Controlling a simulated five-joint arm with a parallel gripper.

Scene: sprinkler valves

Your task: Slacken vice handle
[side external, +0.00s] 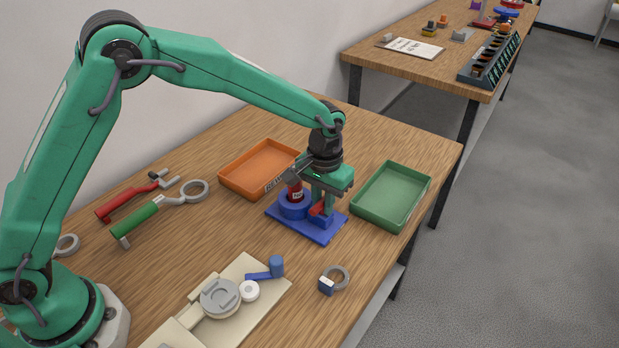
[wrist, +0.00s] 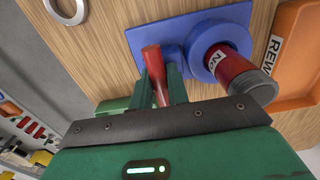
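The vice is a blue base plate (side external: 327,235) with a round blue holder (side external: 292,207). A red cylinder with a white label and a grey top (wrist: 232,68) stands in the holder. The vice's red handle (side external: 317,209) rises beside the holder; it also shows in the wrist view (wrist: 151,56). My gripper (wrist: 162,76) is down over the vice. Its two green fingers lie on either side of the red handle, with no clear gap, so it looks shut on the handle.
An orange tray (side external: 229,180) stands behind the vice, a green tray (side external: 367,216) to its right. A grey ring with a blue-white block (side external: 327,286) lies in front. A beige fixture (side external: 268,293) and red and green hand tools (side external: 140,222) lie to the left.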

